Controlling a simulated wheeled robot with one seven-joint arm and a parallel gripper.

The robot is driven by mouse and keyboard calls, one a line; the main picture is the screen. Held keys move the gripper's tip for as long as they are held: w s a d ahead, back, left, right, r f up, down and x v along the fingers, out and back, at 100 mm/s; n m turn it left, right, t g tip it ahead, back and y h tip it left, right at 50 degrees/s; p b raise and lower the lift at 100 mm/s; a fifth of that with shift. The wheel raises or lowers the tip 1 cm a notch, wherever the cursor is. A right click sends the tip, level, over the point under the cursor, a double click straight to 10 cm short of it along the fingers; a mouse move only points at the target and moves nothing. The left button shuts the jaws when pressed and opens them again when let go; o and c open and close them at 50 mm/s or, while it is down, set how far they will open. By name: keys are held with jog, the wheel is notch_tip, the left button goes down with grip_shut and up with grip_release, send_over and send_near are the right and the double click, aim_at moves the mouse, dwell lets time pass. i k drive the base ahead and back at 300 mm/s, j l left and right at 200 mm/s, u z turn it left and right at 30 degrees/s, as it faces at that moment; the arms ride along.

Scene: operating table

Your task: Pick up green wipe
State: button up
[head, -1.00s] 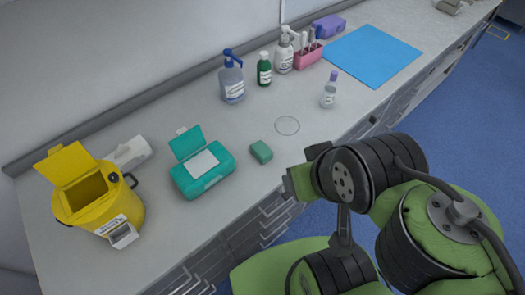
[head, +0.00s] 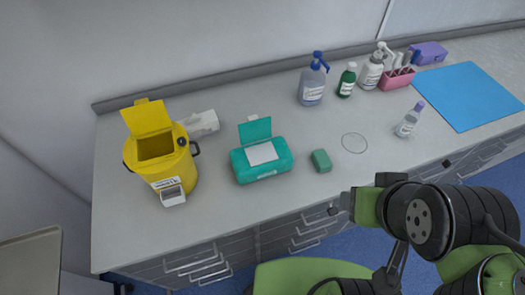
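The green wipe (head: 321,161) is a small green block lying on the grey counter, just right of the teal wipe box (head: 262,172) with its lid up. My arm, green and black, is at the lower right, in front of the counter edge. The end of my arm is to the right of and nearer than the wipe, apart from it. My gripper's fingers cannot be made out, so whether it is open or shut does not show.
A blue-topped bottle (head: 312,88), green bottle (head: 347,83), white pump bottle (head: 371,72), pink rack (head: 397,80) and small bottle (head: 408,122) stand right. A blue mat (head: 470,95) lies far right.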

aim_at(323, 162)
jog(key=l+u, duration=0.2)
jog(key=u, duration=0.25)
jog(key=l+u, duration=0.2)
jog(key=u, duration=0.25)
jog(key=l+u, duration=0.25)
jog(key=u, duration=0.15)
jog(key=l+u, duration=0.2)
jog(key=u, duration=0.25)
jog(key=k+l+u, duration=0.1)
jog(key=u, duration=0.35)
jog(key=k+l+u, duration=0.1)
jog(key=u, duration=0.35)
jog(key=k+l+u, duration=0.15)
jog(key=u, duration=0.25)
jog(key=k+l+u, duration=0.1)
jog(key=u, duration=0.35)
